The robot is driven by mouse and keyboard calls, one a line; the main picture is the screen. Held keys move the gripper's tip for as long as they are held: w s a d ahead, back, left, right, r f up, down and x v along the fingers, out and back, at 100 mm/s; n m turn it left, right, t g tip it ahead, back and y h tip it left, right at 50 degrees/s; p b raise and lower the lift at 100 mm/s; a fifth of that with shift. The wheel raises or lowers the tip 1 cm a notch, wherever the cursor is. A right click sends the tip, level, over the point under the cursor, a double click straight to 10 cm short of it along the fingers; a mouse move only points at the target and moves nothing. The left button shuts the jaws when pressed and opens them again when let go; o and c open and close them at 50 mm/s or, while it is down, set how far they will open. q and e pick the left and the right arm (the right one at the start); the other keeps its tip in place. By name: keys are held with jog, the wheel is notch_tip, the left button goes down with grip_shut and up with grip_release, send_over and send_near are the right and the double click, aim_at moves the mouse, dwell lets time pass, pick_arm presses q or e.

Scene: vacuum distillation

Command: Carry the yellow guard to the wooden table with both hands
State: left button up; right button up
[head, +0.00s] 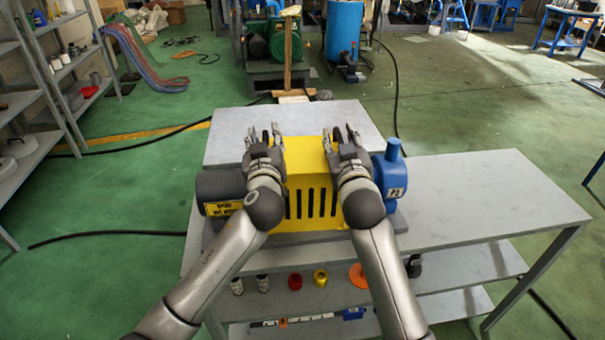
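The yellow guard (308,168) is a box-like cover with dark vertical slots in its near face. It sits over the middle of a pump set, between a dark motor on the left and a blue pump on the right, on a grey table. My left gripper (263,135) is at the guard's left upper edge, fingers pointing away and spread apart. My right gripper (341,135) is at its right upper edge, fingers likewise spread. I cannot tell whether either hand touches the guard. No wooden table can be made out clearly.
The dark motor (219,187) and blue pump (391,172) flank the guard closely. The grey table's right side (480,190) is bare. Its lower shelf holds a red part (295,281) and a yellow part (320,277). Metal shelving (45,70) stands left; black hoses cross the green floor.

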pick_arm(q)
grip_shut()
pick_arm(e)
grip_shut()
pick_arm(q)
jog(key=shift+r, duration=0.1)
pick_arm(e)
jog(key=shift+r, duration=0.25)
